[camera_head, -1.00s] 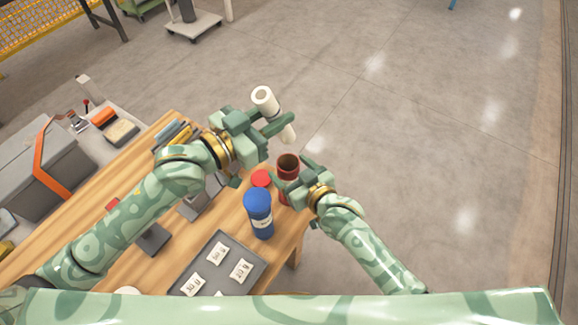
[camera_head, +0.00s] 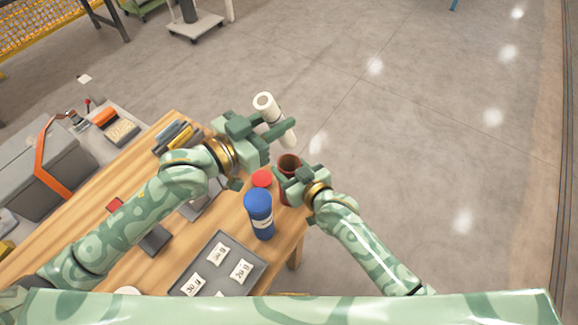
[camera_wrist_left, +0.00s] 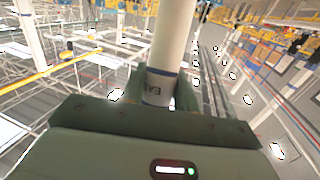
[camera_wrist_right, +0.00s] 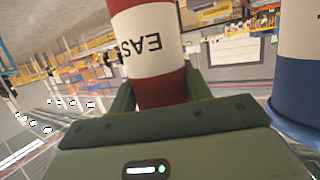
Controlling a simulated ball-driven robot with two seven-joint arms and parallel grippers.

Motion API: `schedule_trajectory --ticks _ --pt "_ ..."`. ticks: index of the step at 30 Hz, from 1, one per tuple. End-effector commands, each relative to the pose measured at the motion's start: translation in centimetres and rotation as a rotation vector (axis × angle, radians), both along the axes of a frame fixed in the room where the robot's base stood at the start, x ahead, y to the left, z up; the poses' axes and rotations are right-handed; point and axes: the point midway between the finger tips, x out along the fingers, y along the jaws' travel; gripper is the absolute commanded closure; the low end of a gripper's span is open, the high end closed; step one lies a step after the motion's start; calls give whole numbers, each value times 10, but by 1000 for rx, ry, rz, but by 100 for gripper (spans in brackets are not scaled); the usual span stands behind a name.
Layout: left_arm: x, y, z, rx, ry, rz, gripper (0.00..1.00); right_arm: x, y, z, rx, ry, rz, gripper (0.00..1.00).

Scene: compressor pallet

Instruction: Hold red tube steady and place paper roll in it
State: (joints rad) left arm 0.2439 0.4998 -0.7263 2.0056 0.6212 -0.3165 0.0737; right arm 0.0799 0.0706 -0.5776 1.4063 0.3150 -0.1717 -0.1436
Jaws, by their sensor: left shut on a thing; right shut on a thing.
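The paper roll (camera_head: 265,104) is a white hollow cylinder, held tilted in the air above the table's far right corner. My left gripper (camera_head: 272,130) is shut around its middle. The roll also fills the middle of the left wrist view (camera_wrist_left: 172,40), between the fingers. The red tube (camera_head: 289,163) stands upright with its open top showing, lower and slightly right of the roll. My right gripper (camera_head: 290,181) is shut on the tube. In the right wrist view the red tube (camera_wrist_right: 155,90) shows a white label band. The roll is outside the tube, above its mouth.
A blue-capped tube (camera_head: 259,213) and a red cap (camera_head: 262,178) are close left of the red tube. A grey tray (camera_head: 218,265) with white packets lies nearer me on the wooden table (camera_head: 80,236). Open floor lies beyond the right edge.

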Motion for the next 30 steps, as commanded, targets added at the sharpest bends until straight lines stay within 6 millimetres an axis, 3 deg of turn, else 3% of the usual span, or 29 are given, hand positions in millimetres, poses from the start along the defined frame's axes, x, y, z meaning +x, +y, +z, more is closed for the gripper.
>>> schedule_trajectory --ticks 30 --pt "0 0 -72 2 -1 0 93 0 0 0 -1 1 0 74"
